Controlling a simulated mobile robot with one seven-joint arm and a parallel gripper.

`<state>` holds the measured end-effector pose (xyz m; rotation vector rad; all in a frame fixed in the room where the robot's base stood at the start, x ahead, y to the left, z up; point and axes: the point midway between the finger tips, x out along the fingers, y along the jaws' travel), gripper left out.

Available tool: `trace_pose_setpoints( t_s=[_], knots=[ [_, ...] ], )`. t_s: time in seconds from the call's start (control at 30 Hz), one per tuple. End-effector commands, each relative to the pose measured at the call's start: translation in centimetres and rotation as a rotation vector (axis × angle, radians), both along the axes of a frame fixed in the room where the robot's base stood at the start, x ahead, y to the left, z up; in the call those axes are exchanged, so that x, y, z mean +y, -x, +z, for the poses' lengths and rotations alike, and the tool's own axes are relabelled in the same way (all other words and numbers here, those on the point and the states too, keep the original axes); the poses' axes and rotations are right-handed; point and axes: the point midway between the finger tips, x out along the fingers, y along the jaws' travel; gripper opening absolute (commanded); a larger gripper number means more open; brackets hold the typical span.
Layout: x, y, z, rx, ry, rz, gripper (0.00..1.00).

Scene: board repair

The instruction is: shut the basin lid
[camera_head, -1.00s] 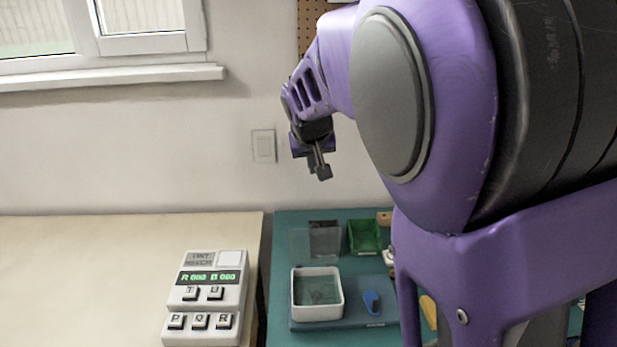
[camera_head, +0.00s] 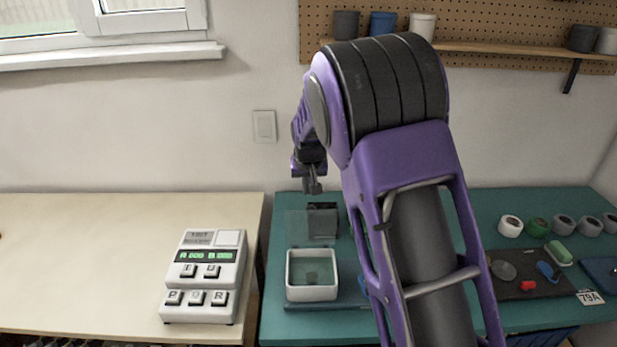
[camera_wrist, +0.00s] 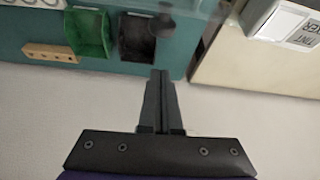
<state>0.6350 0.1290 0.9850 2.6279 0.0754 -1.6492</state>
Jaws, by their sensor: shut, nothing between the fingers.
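The white square basin (camera_head: 312,294) stands on the green bench in the head view, its top open and its inside greenish. A see-through lid (camera_head: 297,228) appears raised upright at the basin's back edge, with a dark bin showing behind it. In the wrist view a dark round knob (camera_wrist: 160,26) shows near the top edge; I cannot tell surely whether it belongs to the lid. My gripper (camera_head: 314,188) is shut and empty, pointing down above and behind the lid. Its closed fingers also show in the wrist view (camera_wrist: 160,78).
A dark bin (camera_head: 322,210) and a green bin (camera_wrist: 90,34) stand at the bench's back, by a wooden block (camera_wrist: 50,53). A keyed device (camera_head: 207,275) sits on the pale table at left. My arm hides the bench right of the basin. Wall stands behind.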

Motion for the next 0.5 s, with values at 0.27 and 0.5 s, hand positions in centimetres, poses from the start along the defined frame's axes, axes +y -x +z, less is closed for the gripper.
trace_pose_setpoints(
  t_s=[0.27, 0.5],
  knots=[
    [-0.1, 3.0, -0.6, -0.001, -0.001, 0.001, 0.00],
    [-0.3, 3.8, -0.8, 0.000, 0.000, 0.000, 0.00]
  ],
)
